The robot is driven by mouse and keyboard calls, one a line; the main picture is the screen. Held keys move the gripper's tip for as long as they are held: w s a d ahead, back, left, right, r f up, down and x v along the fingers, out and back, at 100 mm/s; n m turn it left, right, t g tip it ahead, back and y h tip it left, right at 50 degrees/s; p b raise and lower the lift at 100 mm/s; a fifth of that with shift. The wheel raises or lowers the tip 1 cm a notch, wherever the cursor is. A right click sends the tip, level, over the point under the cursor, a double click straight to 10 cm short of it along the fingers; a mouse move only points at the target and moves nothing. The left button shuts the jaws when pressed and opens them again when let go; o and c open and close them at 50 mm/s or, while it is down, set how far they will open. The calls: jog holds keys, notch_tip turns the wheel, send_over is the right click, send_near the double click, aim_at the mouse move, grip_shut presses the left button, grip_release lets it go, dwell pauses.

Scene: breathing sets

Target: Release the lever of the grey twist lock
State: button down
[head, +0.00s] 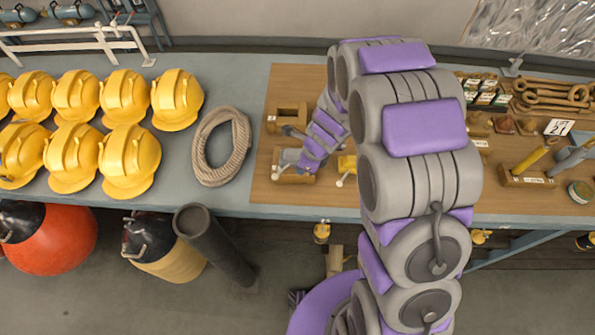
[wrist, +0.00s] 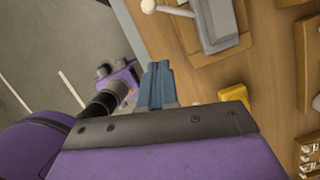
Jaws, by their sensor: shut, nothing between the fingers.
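The grey twist lock (wrist: 212,28) is at the top of the wrist view, a grey block on a wooden base. Its lever (wrist: 172,9) sticks out to the left and ends in a pale round knob. In the head view the grey lock (head: 288,156) sits near the bench's front edge, partly covered by my arm. My gripper (wrist: 158,70) is shut and empty, its blue-grey fingers together. In the wrist view it appears below the lever and apart from it. In the head view my fingertips cannot be made out clearly.
A yellow fitting (wrist: 235,94) is right of my fingers; it also shows in the head view (head: 347,163). A wooden block (head: 291,113) stands behind the grey lock. A coiled rope (head: 222,146) and yellow helmets (head: 128,160) lie left. My arm hides the bench's middle.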

jog(key=v, duration=0.4)
jog(key=shift+a, duration=0.15)
dwell(0.5)
